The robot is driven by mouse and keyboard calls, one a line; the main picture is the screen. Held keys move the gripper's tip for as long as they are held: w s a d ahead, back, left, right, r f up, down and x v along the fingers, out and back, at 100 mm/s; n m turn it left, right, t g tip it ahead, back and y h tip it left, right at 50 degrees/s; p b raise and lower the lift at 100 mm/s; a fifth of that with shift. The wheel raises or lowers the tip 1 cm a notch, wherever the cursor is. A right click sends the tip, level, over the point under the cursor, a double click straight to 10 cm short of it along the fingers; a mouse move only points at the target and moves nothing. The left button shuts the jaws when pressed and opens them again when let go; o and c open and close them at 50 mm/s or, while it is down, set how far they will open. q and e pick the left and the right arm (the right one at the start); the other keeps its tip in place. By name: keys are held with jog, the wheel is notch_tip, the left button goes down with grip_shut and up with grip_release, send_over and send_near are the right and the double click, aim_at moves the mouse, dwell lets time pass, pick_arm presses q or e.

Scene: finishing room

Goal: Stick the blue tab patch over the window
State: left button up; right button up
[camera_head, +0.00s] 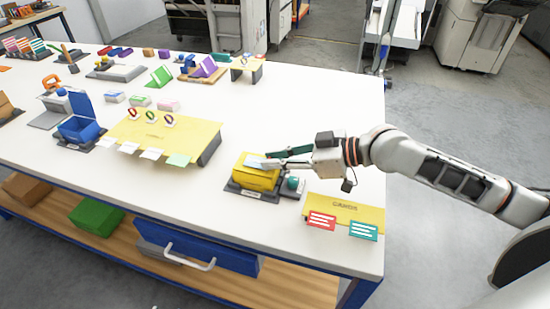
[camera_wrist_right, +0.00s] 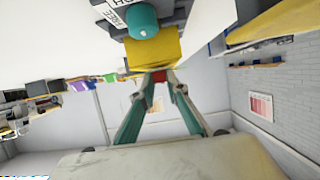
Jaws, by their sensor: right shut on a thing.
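My right gripper (camera_head: 268,162) is at the top of a yellow box (camera_head: 262,182), which sits in a dark labelled holder. The box also shows beyond the fingertips in the right wrist view (camera_wrist_right: 152,50). The green fingers of the gripper converge (camera_wrist_right: 158,78) on a small thing. A pale blue flat piece (camera_head: 254,162) shows at the fingertips in the head view, while a reddish patch (camera_wrist_right: 159,76) shows between them in the wrist view. I cannot tell whether this is the blue tab patch. I cannot make out the window. My left gripper is not in view.
A teal knob (camera_head: 293,184) stands right of the yellow box. A yellow card board (camera_head: 345,207) with red and teal cards lies near the front right corner. A larger yellow board (camera_head: 195,136) and a blue open box (camera_head: 80,128) stand left. The table's (camera_head: 320,110) back right is clear.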

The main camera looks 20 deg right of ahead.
jog(key=shift+f, duration=0.5)
dwell(0.8)
jog(key=shift+r, duration=0.2)
dwell(0.4)
jog(key=o, duration=0.7)
jog(key=shift+o, duration=0.2)
jog(key=o, duration=0.3)
jog(key=shift+r, duration=0.1)
